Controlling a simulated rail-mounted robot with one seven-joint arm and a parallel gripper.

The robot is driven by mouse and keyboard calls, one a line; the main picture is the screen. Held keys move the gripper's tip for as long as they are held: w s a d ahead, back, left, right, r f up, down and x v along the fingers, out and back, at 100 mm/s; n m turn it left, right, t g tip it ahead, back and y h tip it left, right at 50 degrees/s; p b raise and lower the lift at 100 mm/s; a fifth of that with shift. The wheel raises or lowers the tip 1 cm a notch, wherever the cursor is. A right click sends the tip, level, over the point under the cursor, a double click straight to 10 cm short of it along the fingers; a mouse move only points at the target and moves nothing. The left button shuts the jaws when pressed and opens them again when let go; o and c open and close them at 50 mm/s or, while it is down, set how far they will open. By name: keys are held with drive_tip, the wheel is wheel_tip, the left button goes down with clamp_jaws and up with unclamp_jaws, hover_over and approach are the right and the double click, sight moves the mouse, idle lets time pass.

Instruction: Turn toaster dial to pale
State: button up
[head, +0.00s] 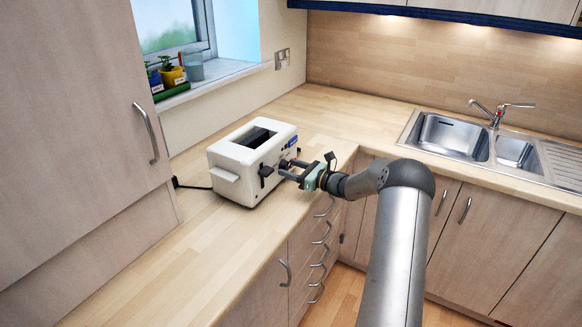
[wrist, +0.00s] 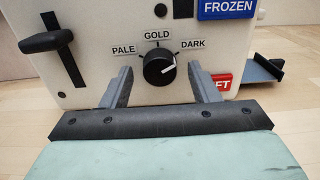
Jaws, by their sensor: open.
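The white toaster (head: 233,160) stands on the wooden counter by the wall. In the wrist view its front face shows a round black dial (wrist: 158,72). The labels PALE (wrist: 123,49), GOLD (wrist: 157,36) and DARK (wrist: 192,44) arc above the dial. The dial's white mark points right and slightly up, on the DARK side. My gripper (head: 284,169) is open in front of this face. In the wrist view its two fingers (wrist: 160,83) lie left and right of the dial, with gaps on both sides. Whether the fingertips reach the dial's depth is unclear.
A black lever (wrist: 62,50) sits left of the dial. A blue FROZEN button (wrist: 227,8) and a partly covered red button (wrist: 222,81) are to its right. Free counter (head: 185,250) lies in front. A sink (head: 450,135) is at the right, potted plants (head: 170,73) on the windowsill.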

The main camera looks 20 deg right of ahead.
drive_tip(key=shift+w+a, duration=0.15)
drive_tip(key=shift+w, duration=0.05)
drive_tip(key=c, duration=1)
